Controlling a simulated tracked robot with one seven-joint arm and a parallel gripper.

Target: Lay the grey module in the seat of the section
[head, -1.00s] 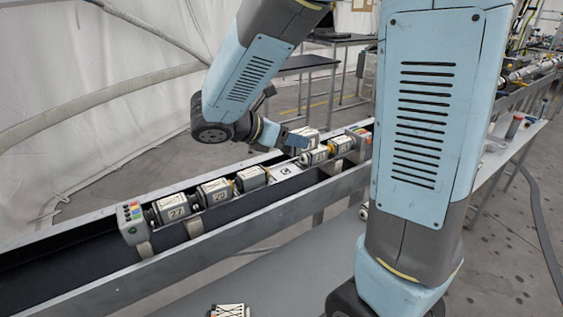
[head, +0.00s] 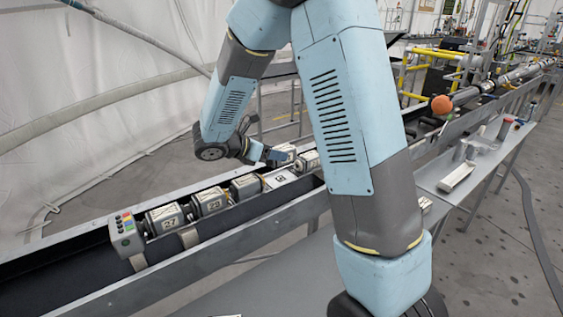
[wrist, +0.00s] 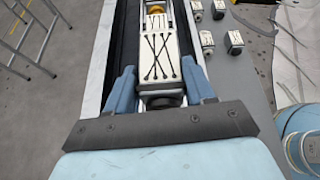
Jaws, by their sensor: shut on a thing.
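My gripper (wrist: 160,74) has its two blue fingers on either side of a grey module (wrist: 158,59) with a pale top crossed by black cords, and is shut on it. In the head view my gripper (head: 274,157) and the held module (head: 287,151) are at the far side of the long section (head: 225,219). A pale plate with a square black mark (head: 279,178) shows in the row, just in front of them. In the wrist view the module lines up with the channel. I cannot tell whether it touches the seat, as its underside is hidden.
Modules numbered 27 (head: 165,218) and 28 (head: 210,201) and another module (head: 245,186) sit in the row. A grey box with coloured buttons (head: 126,233) ends it. Several loose modules (wrist: 207,41) stand on the grey bench at right in the wrist view.

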